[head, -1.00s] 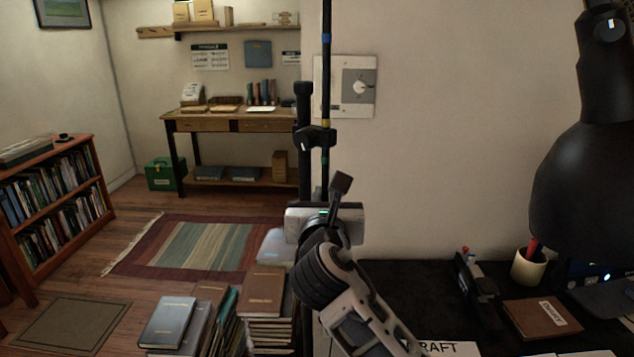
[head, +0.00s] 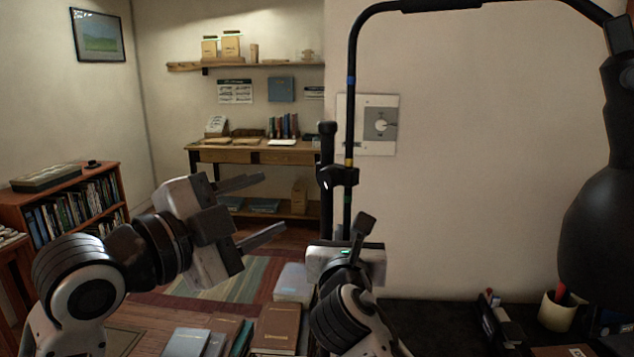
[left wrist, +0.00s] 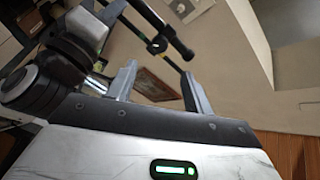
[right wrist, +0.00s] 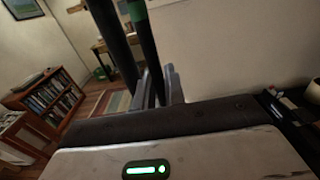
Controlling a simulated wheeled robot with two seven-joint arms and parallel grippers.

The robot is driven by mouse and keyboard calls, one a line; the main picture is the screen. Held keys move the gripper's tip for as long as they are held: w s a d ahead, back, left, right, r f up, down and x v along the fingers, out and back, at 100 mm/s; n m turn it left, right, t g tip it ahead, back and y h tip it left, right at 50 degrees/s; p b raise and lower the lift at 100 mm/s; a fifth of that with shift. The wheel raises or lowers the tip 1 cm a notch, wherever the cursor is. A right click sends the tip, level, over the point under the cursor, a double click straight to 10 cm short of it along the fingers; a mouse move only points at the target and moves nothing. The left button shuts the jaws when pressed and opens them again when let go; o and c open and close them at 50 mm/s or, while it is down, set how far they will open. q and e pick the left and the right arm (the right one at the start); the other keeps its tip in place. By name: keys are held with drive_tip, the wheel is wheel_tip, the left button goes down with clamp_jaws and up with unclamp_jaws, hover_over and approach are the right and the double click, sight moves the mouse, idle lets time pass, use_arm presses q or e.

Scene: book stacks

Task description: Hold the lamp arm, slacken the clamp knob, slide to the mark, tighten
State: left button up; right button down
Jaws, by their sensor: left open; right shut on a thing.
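The lamp arm (head: 349,120) is a thin black upright tube with coloured bands, bent over at the top to a black shade (head: 605,225) at right. A black clamp (head: 341,176) joins it to a thicker post (head: 327,150), just below a yellow band. The clamp's knob is hard to make out. My left gripper (head: 273,206) is open and empty, left of the post. In the left wrist view, the clamp (left wrist: 157,45) shows beyond its open fingers.
Stacked books (head: 277,328) stand below the post. A dark desk (head: 440,312) with a pen cup (head: 556,312) lies at right, under the shade. A wall switch (head: 380,124) is right of the tube. A bookcase (head: 75,200) stands at far left.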

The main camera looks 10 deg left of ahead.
sight(323, 179)
use_arm(q)
drive_tip(key=x, duration=1.2)
drive_tip(key=shift+r, duration=0.15)
drive_tip(key=shift+a, duration=0.1)
drive_tip(key=c, duration=1)
